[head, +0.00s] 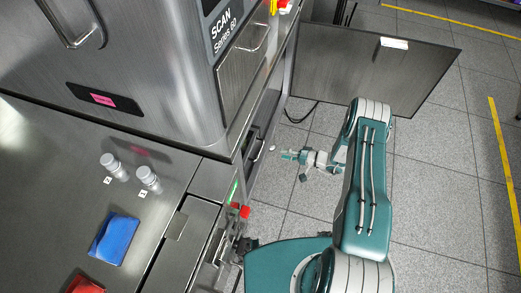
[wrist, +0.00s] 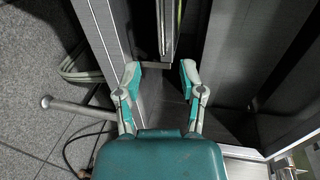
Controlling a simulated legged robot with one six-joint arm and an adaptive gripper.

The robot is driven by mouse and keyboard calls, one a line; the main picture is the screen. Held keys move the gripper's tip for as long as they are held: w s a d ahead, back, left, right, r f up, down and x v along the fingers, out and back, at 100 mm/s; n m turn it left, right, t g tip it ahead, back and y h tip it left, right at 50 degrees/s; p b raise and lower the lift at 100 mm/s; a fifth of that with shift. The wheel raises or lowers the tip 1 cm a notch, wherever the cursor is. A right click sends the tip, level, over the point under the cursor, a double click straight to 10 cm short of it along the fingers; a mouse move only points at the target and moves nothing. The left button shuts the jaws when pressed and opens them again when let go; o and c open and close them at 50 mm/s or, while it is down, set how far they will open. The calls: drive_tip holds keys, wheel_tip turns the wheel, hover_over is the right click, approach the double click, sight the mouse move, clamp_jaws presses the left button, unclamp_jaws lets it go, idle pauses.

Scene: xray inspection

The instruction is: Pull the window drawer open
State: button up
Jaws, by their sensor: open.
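My gripper (head: 284,155) is at the right side of the steel scan machine (head: 150,60), low beside a dark recessed front with a pale bar handle (head: 258,153). I cannot tell for sure whether this front is the window drawer. In the wrist view my gripper (wrist: 159,72) is open, its two fingers apart with nothing clamped between them. A narrow upright metal edge (wrist: 167,35) lies ahead between the fingertips, and I cannot tell whether they touch it. In the head view there is a visible gap between the fingers and the handle.
A grey panel (head: 370,72) stands out from the machine behind my arm. Two small cylinders (head: 149,180), a blue packet (head: 114,240) and a red item (head: 86,285) are on the steel counter (head: 50,190). Tiled floor (head: 430,190) is clear at right.

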sight(260, 150)
drive_tip(key=x, duration=1)
drive_tip(key=shift+a, duration=0.35)
drive_tip(key=shift+c, duration=0.3)
clamp_jaws()
